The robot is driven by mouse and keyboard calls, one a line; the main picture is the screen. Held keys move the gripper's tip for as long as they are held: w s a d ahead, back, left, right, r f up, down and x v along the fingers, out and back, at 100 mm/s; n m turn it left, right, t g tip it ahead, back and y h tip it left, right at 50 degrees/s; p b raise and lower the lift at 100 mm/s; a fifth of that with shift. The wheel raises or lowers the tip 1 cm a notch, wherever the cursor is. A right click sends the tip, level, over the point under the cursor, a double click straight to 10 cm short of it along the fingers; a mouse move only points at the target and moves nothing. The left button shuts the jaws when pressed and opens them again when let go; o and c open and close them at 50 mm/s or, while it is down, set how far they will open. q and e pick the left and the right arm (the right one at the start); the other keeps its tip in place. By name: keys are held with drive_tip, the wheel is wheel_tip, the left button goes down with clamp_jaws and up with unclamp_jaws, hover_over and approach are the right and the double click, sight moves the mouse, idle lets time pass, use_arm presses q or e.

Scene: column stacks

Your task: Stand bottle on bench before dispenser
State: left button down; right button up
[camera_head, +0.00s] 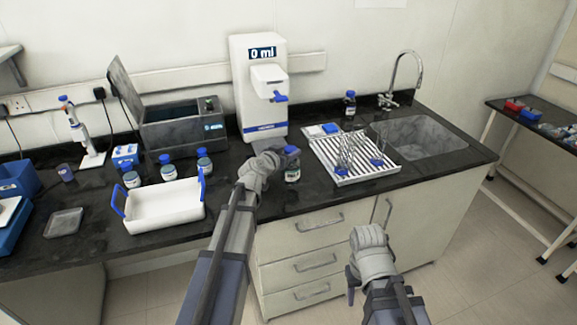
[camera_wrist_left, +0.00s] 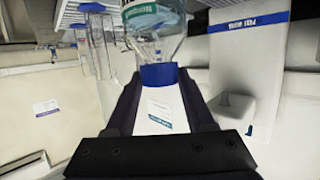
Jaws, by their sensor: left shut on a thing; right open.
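The bottle (camera_head: 292,172) is clear with a blue cap and a green-and-white label. It is upright near the front of the dark bench (camera_head: 225,205), in front of and slightly right of the dispenser (camera_head: 248,95). The dispenser is white and reads 0 ml. My left gripper (camera_head: 279,160) is shut on the bottle at its cap; in the left wrist view the cap (camera_wrist_left: 160,75) is between the fingers. I cannot tell whether the bottle's base touches the bench. My right gripper (camera_head: 353,278) is open and empty in front of the drawers.
A white drying rack (camera_head: 345,172) with glassware is close right of the bottle, then the sink (camera_head: 425,135). A white tray with blue handles (camera_head: 165,212) and several blue-capped bottles (camera_head: 167,168) are to the left. Another bottle (camera_head: 350,103) stands by the tap.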

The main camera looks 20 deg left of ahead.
use_arm(q)
drive_tip(key=shift+f+b, duration=1.8)
drive_tip(key=shift+f, duration=0.2)
drive_tip(key=shift+c, duration=1.3)
unclamp_jaws()
drive_tip(key=shift+r, duration=0.1)
drive_tip(key=shift+r, duration=0.2)
drive_tip(key=p+v, duration=0.3)
drive_tip(key=v, duration=0.9)
